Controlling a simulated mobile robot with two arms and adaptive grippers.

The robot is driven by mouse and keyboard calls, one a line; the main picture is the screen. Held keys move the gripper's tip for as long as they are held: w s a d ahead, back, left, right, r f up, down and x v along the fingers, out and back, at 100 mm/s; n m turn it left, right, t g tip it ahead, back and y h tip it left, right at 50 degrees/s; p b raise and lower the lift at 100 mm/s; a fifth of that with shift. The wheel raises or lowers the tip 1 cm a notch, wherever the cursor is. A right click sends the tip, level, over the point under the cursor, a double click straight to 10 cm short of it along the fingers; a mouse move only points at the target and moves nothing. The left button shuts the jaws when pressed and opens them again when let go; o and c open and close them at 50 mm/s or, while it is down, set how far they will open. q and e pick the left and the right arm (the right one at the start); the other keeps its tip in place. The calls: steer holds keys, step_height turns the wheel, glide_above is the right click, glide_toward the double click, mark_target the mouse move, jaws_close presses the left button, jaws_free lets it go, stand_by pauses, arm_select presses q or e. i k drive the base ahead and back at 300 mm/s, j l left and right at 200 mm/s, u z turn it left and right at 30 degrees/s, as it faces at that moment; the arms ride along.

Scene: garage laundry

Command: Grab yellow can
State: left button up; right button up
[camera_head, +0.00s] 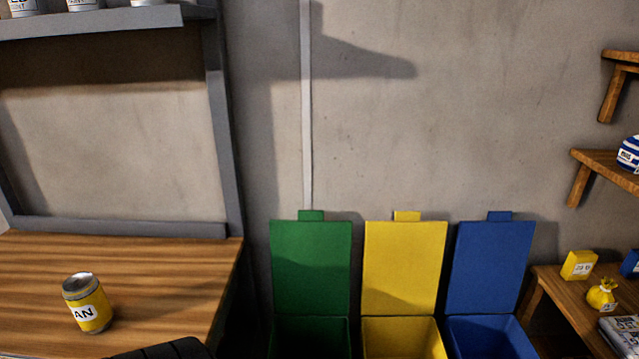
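The yellow can (90,308) stands upright on the wooden bench top (150,262) at the lower left. It has a silver top and a white label with black letters, of which "AN" can be read. Nothing touches the can. A dark shape at the bottom edge, right of the can, may be part of my own body; I cannot tell which part. Neither of my grippers can be made out.
Green (310,268), yellow (403,268) and blue (492,268) bins with raised lids stand right of the bench. A low wooden shelf (548,290) at the right holds a yellow box (578,265) and a small yellow bag (601,295). A grey shelf (100,22) hangs above the bench.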

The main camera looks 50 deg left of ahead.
mark_target(85, 297)
steer(key=u, duration=3.05)
steer(key=j, duration=0.25)
steer(key=z, duration=0.05)
